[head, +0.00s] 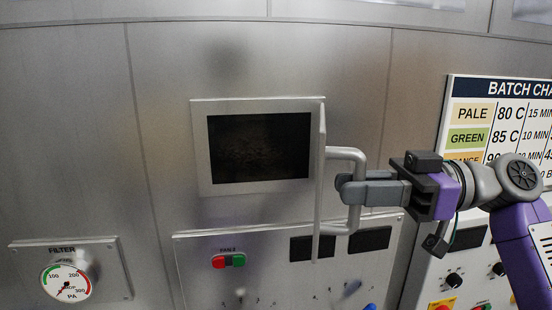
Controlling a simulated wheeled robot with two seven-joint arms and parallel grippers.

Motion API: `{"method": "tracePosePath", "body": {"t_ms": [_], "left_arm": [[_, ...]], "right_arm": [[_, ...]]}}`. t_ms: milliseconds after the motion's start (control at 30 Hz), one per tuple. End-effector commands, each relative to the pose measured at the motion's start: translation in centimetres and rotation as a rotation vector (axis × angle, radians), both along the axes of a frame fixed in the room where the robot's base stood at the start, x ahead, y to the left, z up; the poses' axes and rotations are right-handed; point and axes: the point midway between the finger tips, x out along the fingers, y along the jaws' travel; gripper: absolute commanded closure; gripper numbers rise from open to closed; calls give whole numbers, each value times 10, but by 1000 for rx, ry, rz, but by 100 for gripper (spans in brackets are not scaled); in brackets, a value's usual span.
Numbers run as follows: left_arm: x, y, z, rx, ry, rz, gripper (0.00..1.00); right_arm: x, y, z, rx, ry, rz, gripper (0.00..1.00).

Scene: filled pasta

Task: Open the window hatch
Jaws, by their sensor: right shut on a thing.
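The window hatch is a light metal frame (202,150) on the steel wall, around a dark rectangular opening (258,147). A thin pale panel (319,170), which looks like the hatch door seen nearly edge-on, stands out from the wall at the frame's right side. A grey U-shaped handle (345,153) sticks out from the panel's right face. My right gripper (347,188) comes in from the right and is shut on the upright bar of the handle. Its fingers hide part of that bar. My left gripper is not in view.
A control panel (195,262) with red and green buttons lies below the hatch, partly behind the door's lower end. A filter gauge (66,281) is at lower left. A batch chart (500,90) hangs at right, partly hidden by my arm. The wall left of the hatch is clear.

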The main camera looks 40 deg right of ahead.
Motion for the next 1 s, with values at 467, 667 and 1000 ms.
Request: {"method": "tracePosePath", "body": {"t_ms": [467, 667, 1000], "left_arm": [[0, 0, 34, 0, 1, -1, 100], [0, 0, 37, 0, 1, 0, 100], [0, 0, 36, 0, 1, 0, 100]], "right_arm": [[-28, -49, 4, 9, -8, 2, 100], [-29, -55, 2, 9, -5, 0, 100], [-29, -56, 1, 8, -3, -1, 100]]}}
